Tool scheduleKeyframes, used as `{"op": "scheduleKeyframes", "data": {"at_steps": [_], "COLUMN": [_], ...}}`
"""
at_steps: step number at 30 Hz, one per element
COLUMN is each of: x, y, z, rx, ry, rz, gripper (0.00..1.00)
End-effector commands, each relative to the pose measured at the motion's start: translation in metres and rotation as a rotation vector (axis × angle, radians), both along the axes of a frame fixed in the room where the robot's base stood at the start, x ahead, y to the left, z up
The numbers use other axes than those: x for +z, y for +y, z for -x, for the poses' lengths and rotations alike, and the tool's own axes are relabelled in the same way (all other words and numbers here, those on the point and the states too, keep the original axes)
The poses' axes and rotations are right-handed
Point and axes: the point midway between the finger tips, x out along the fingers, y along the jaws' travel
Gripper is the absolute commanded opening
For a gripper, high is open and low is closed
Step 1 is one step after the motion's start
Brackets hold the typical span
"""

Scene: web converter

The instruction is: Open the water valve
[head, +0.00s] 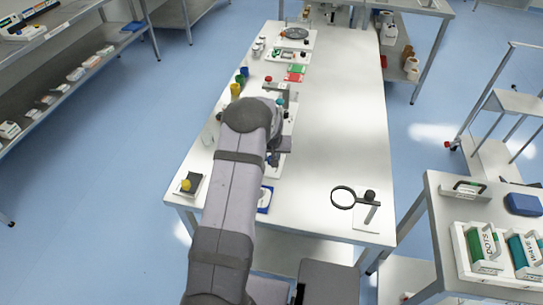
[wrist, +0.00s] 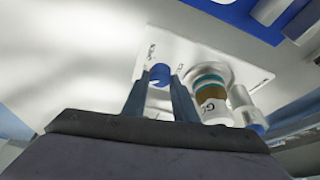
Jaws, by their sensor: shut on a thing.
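A small blue knob (wrist: 160,72) stands on a white panel (wrist: 185,52) in the wrist view. Small lettering beside the knob is too blurred to read. My gripper (wrist: 160,82) has one finger on each side of the knob and is shut on it. In the head view my arm covers most of the work spot, and the gripper's hold on the knob is hidden there.
A jar with a teal and brown band (wrist: 211,95) stands close right of my gripper, with a white cylinder (wrist: 240,100) beyond it. The long white table (head: 345,110) has free room on its right side. A magnifier (head: 343,197) stands at the near right.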

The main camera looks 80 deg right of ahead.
Motion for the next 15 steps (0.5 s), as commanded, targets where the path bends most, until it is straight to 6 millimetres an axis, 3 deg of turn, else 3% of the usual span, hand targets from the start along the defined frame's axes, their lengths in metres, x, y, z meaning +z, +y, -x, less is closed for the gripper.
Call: {"op": "scheduleKeyframes", "data": {"at_steps": [15], "x": [-0.0049], "y": [-0.0004], "z": [-0.0028], "rx": [-0.302], "ry": [0.002], "rz": [0.003], "gripper": [0.03]}}
